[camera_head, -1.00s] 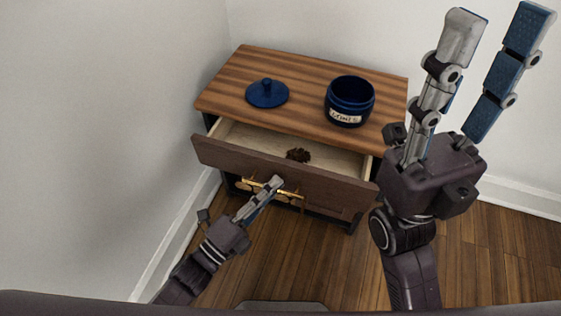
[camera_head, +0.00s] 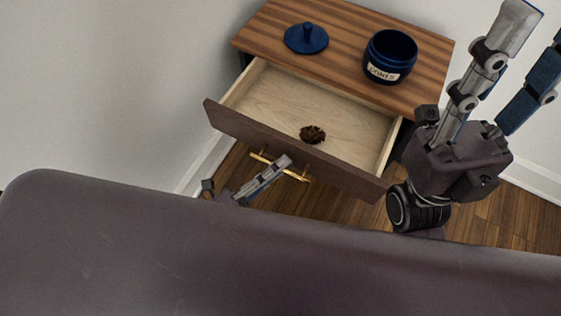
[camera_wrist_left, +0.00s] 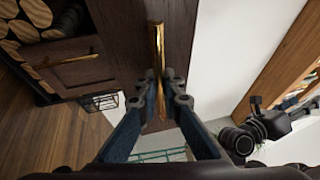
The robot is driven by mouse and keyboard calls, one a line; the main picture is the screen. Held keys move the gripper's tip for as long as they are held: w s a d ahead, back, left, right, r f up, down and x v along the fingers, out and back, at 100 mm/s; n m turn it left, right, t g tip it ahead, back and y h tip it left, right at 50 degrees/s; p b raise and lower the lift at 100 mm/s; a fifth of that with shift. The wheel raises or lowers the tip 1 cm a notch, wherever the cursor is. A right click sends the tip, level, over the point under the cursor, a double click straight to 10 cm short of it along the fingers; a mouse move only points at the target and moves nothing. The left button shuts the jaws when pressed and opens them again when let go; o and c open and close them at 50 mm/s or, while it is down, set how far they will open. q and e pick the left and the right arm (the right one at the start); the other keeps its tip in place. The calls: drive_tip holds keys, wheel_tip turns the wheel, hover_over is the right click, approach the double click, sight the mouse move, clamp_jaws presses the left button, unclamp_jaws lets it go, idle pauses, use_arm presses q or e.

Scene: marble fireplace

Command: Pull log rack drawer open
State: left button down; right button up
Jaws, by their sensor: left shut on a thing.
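The wooden drawer (camera_head: 235,125) stands well out from the striped wooden cabinet (camera_head: 345,45), showing its pale inside. Its dark front also shows in the left wrist view (camera_wrist_left: 122,30). A gold bar handle (camera_head: 296,174) is on that front; it runs between the fingers in the left wrist view (camera_wrist_left: 157,40). My left gripper (camera_head: 286,162) is shut on the handle. A brown pinecone-like thing (camera_head: 312,134) lies in the drawer. My right gripper (camera_head: 541,28) is raised at the right, fingers apart and empty; one fingertip is cut off by the frame.
A blue lid (camera_head: 306,38) and an open blue labelled jar (camera_head: 390,57) stand on the cabinet top. White wall is close on the left. Stacked logs (camera_wrist_left: 30,15) and a lower panel with a small gold handle (camera_wrist_left: 75,60) show in the left wrist view.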

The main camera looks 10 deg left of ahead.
use_arm(q)
drive_tip(key=c, duration=2.3)
unclamp_jaws()
drive_tip(key=v, duration=1.2)
drive_tip(key=shift+f, duration=0.1)
drive_tip(key=shift+d, duration=0.1)
